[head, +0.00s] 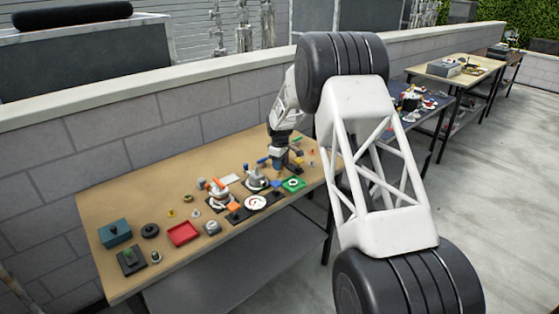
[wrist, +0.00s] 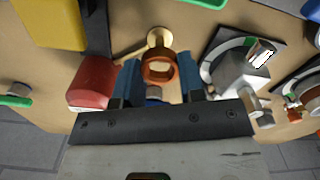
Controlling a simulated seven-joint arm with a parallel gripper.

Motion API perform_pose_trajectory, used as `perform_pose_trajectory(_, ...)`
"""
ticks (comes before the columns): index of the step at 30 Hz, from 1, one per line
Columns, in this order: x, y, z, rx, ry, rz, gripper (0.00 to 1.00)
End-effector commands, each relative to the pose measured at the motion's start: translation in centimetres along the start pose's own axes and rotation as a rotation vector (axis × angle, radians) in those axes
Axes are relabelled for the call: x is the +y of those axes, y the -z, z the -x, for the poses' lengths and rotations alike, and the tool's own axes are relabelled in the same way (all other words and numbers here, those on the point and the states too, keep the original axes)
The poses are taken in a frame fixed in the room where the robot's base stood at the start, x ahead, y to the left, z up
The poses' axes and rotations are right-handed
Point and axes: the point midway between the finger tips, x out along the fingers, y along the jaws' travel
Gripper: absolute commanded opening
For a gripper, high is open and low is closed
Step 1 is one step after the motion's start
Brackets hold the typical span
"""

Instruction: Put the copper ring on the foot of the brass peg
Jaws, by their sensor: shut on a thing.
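The copper ring (wrist: 147,75) is between the two blue fingers of my gripper (wrist: 160,85) in the wrist view, and the gripper is shut on it. What looks like the brass peg (wrist: 160,36) stands just beyond the ring, with a round pale-gold part showing. The ring's far edge overlaps the peg's near side in the picture; I cannot tell whether the ring is around it or only in front of it. In the head view my gripper (head: 272,162) is low over the right part of the table, and the ring and peg are too small to make out.
In the wrist view, a red rounded piece (wrist: 90,85) lies close left of the fingers and a grey dial device (wrist: 240,75) close right. A yellow block (wrist: 48,22) is at upper left. The wooden table (head: 130,195) holds several parts, including a red tray (head: 183,233).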

Motion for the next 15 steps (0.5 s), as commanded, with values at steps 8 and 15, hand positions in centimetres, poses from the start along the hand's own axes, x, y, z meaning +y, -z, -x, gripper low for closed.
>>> perform_pose_trajectory(8, 0.03, 0.03, -0.78, 0.001, -0.001, 0.0, 0.13)
perform_pose_trajectory(15, 0.03, 0.02, -0.82, 0.0, -0.001, 0.0, 0.13)
